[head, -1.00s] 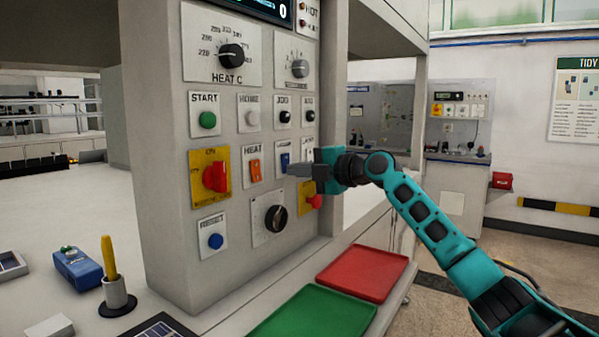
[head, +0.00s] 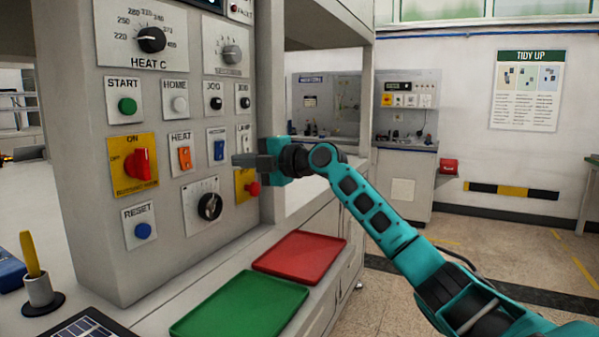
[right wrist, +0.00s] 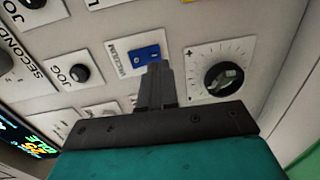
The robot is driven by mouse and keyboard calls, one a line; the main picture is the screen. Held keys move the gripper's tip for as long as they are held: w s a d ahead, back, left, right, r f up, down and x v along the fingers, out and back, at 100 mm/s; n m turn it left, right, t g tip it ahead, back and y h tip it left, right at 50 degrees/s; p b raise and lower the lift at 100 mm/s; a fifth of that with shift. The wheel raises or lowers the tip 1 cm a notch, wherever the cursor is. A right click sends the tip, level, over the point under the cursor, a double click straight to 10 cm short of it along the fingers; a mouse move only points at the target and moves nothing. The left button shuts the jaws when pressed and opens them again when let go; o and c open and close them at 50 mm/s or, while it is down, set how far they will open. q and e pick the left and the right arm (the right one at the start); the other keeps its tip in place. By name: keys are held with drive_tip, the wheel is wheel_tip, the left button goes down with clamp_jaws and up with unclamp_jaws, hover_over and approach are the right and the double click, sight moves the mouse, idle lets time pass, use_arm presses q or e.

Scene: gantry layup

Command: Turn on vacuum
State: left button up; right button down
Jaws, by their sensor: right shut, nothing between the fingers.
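The vacuum switch is a blue rocker (head: 219,150) on a white plate in the control panel. In the right wrist view the blue rocker (right wrist: 145,54) has a plate lettered VACUUM. My right gripper (head: 236,160) is shut and empty, just right of the switch in the head view. In the right wrist view its fingertips (right wrist: 157,68) reach to the rocker's edge; I cannot tell whether they touch it. The rocker's position is too small to read. My left gripper is not in view.
An orange HEAT rocker (head: 184,158) sits left of the switch, a black dial (head: 210,206) below it. A red knob on a yellow plate (head: 242,194) is partly behind my gripper. Red (head: 300,238) and green (head: 230,326) trays lie below the panel.

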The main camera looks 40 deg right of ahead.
use_arm(q)
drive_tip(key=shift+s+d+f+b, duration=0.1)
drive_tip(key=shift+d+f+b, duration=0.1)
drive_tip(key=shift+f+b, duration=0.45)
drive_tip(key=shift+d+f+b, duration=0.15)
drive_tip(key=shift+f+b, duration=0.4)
drive_tip(key=shift+b, duration=0.05)
use_arm(e)
drive_tip(key=f+v, duration=0.2)
drive_tip(key=v, duration=0.8)
drive_tip(key=shift+s, duration=0.25)
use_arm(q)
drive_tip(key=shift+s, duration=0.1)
use_arm(e)
drive_tip(key=shift+d, duration=0.1)
